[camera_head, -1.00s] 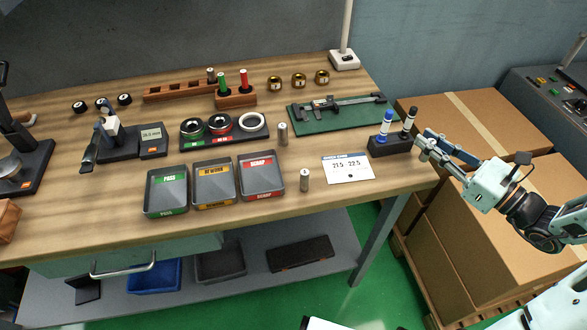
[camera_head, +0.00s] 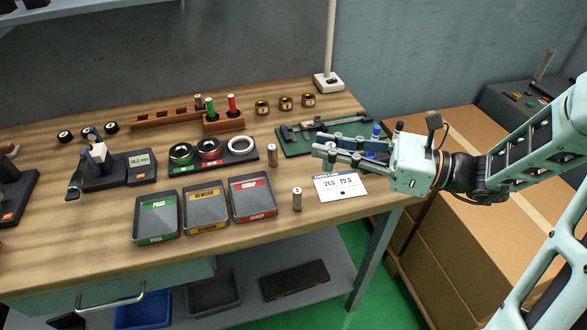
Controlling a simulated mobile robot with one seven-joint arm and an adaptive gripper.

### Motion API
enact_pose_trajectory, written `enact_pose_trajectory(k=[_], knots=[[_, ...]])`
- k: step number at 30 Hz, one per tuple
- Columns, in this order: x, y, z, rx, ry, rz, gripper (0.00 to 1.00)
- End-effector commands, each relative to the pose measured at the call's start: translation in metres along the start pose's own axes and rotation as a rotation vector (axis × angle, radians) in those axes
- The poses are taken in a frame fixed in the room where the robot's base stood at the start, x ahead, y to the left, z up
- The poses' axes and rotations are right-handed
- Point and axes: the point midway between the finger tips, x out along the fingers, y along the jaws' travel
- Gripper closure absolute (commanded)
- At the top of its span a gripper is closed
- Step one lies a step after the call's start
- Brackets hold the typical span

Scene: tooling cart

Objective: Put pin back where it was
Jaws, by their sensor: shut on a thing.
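My gripper (camera_head: 322,145) reaches in from the right above the right part of the bench, over the white card. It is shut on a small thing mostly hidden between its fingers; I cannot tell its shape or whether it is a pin. One steel pin (camera_head: 272,155) stands upright right of the ring gauge tray. Another steel pin (camera_head: 297,198) stands between the red SCRAP tray and the card. A further steel pin (camera_head: 198,101) stands in the long wooden rack (camera_head: 160,117). A green pin (camera_head: 210,107) and a red pin (camera_head: 232,105) stand in a small wooden block (camera_head: 224,124).
The white card (camera_head: 352,186) reads 21.5 and 22.5; a dark spot shows on it. PASS (camera_head: 157,240), REWORK (camera_head: 206,228) and SCRAP (camera_head: 262,217) trays stand at the front. A caliper lies on a green mat (camera_head: 290,147). A marker holder is partly hidden behind my gripper.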

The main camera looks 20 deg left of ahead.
Motion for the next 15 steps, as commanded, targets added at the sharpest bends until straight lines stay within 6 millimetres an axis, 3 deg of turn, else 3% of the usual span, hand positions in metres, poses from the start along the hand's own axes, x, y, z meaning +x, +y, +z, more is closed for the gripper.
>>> enact_pose_trajectory(k=[6, 10, 15], knots=[[0.048, -0.03, -0.027, 0.001, -0.003, 0.005, 1.0], [0.064, -0.042, -0.053, 0.003, -0.002, 0.001, 1.0], [0.076, -0.051, -0.07, 0.0, -0.002, -0.001, 1.0]])
